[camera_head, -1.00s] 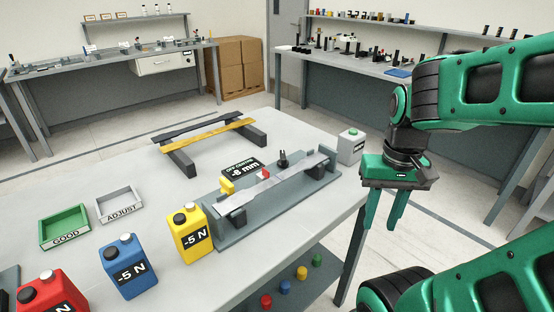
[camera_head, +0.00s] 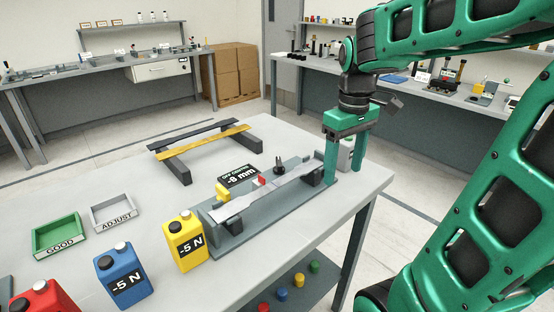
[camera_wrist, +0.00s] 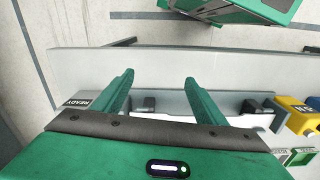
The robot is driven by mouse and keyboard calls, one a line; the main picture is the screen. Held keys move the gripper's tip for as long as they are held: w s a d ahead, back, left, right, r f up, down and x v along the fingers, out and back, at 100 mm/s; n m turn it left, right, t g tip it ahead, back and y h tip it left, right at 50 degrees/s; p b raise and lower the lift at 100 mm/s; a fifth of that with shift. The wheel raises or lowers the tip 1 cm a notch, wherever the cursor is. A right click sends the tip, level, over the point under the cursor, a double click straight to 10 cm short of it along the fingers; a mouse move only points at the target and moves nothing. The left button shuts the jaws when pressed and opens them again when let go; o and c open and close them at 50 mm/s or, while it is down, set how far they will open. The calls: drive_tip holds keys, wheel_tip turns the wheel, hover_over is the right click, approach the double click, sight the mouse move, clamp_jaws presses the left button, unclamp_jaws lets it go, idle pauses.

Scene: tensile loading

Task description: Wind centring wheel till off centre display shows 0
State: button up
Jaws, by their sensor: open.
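The off centre display (camera_head: 238,177) is a black panel on the rig that reads -8 mm. The rig has a grey-green bed (camera_head: 240,238) with a long silver strip (camera_head: 290,185) lying across dark supports. A small black upright part (camera_head: 279,165) stands at the strip's back edge; I cannot tell whether it is the centring wheel. A red marker (camera_head: 259,182) and a yellow block (camera_head: 222,191) are near the display. My gripper (camera_head: 344,176) is open and empty, pointing down by the rig's right end. In the wrist view its fingers (camera_wrist: 158,80) are apart with nothing between them.
Yellow (camera_head: 185,242), blue (camera_head: 124,275) and red (camera_head: 45,300) cans stand left. Green GOOD (camera_head: 60,236) and grey ADJUST (camera_head: 113,213) trays lie behind them.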

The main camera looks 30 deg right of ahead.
drive_tip(key=w+a+r+n, duration=0.2)
drive_tip(key=w+n, duration=0.3)
drive_tip(key=w, duration=0.4)
drive_tip(key=n, duration=0.7)
hover_over(279, 160)
wheel_tip(279, 160, down, 9)
drive_tip(key=shift+s+a+f, duration=0.1)
drive_tip(key=shift+f, duration=0.05)
drive_tip(key=c, duration=1.1)
